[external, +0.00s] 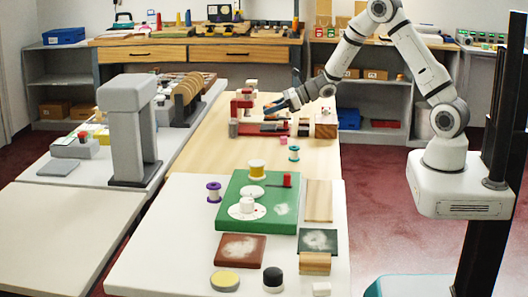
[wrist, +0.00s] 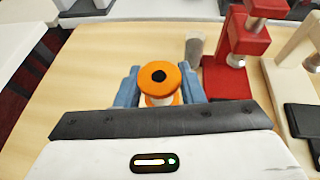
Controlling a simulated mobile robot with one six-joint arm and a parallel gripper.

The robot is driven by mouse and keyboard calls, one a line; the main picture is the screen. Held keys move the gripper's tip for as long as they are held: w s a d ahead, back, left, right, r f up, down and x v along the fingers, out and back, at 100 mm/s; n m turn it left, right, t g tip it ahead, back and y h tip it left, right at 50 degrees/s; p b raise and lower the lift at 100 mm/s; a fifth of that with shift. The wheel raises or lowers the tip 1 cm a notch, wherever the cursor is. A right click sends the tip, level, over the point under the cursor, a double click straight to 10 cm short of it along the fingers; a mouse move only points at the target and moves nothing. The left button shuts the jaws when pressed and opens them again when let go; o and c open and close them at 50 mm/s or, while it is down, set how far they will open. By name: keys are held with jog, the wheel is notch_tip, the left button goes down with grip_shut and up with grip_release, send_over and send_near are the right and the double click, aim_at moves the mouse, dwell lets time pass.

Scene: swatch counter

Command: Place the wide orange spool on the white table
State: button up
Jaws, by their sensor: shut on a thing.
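The orange spool (wrist: 160,78) is between the two blue fingers of my gripper (wrist: 158,88) in the wrist view. Its round top flange with a dark centre hole faces the camera. A pale band and a lower orange flange show beneath it. My gripper is shut on it, over the wooden table (wrist: 60,75). In the external view my gripper (external: 272,107) is at the middle of the wooden table; the spool is too small to make out clearly there. The white table (external: 150,250) is in front, nearer the camera.
The white table bears a green board (external: 270,222), a purple spool (external: 214,192), a brown pad (external: 240,248), a dark pad (external: 318,241) and several small blocks. Its front left is bare. A red stand (wrist: 235,50) and a grey cylinder (wrist: 194,48) are close to my gripper.

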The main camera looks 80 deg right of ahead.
jog(key=s+a+r+y, duration=0.1)
jog(key=s+a, duration=0.1)
jog(key=a, duration=0.9)
jog(key=s+a+n, duration=0.1)
jog(key=s+a, duration=0.2)
jog(key=a, duration=0.8)
jog(key=shift+s+r+n+g+y, duration=0.3)
jog(key=shift+r+y, duration=0.1)
jog(key=shift+m+h, duration=0.8)
jog(key=shift+h, duration=0.1)
jog(key=w+d+b, duration=0.2)
jog(key=d, duration=0.5)
jog(key=w+d+f+b, duration=0.1)
jog(key=d+b, duration=0.2)
jog(key=d, duration=0.4)
jog(key=w+d+f+b, duration=0.1)
jog(key=w+d+b, duration=0.1)
jog(key=d, duration=0.5)
jog(key=shift+w+d, duration=0.3)
send_over(271, 143)
notch_tip(271, 143, down, 5)
jog(key=shift+a+f+b, duration=0.1)
jog(key=shift+f+b, duration=0.05)
jog(key=shift+b, duration=0.3)
jog(key=shift+f, duration=2.15)
